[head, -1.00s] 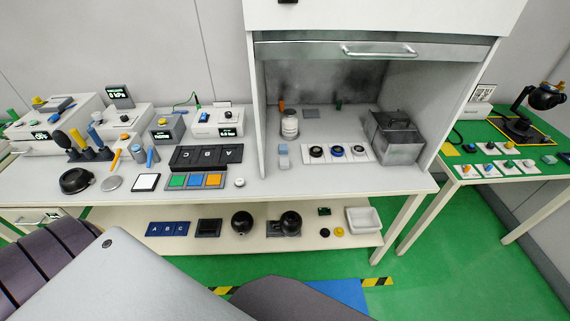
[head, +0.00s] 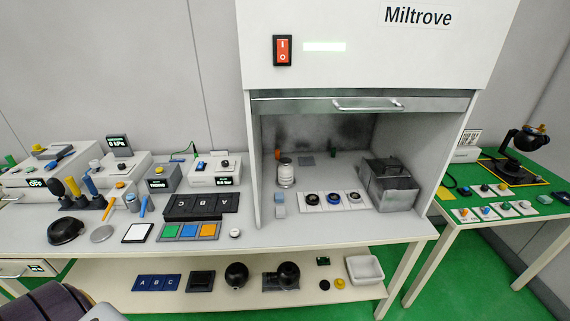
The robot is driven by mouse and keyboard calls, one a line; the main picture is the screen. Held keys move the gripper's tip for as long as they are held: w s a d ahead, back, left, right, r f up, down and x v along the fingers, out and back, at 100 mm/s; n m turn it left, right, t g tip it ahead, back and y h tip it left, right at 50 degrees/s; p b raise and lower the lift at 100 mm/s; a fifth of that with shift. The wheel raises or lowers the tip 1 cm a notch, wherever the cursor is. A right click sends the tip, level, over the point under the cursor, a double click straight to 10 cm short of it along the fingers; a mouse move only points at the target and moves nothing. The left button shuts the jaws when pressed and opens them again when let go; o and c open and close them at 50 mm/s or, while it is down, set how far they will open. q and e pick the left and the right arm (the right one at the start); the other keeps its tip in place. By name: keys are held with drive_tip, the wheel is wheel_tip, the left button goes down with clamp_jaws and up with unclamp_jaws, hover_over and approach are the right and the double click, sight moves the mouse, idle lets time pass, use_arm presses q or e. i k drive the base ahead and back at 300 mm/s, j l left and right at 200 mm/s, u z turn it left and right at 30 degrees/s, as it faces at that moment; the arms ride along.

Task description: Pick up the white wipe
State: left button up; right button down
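I cannot tell for sure which thing is the white wipe. A flat white square with a dark edge (head: 138,233) lies on the bench at left of centre, beside the tray of coloured squares. Neither of my grippers is in view. Only parts of my own body show at the bottom left.
The hood (head: 350,105) is open at the front. It holds a white jar (head: 285,174), a strip with dark rings (head: 333,200) and a grey metal box (head: 390,188). A black ABC rack (head: 201,205) stands left of it. The lower shelf (head: 215,305) holds several items.

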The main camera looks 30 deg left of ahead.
sight(280, 210)
drive_tip(key=k+j+u, duration=0.1)
drive_tip(key=j, duration=0.35)
drive_tip(key=k+j+u, duration=0.15)
drive_tip(key=j, duration=0.25)
drive_tip(key=k+j+u, duration=0.1)
drive_tip(key=j, duration=0.35)
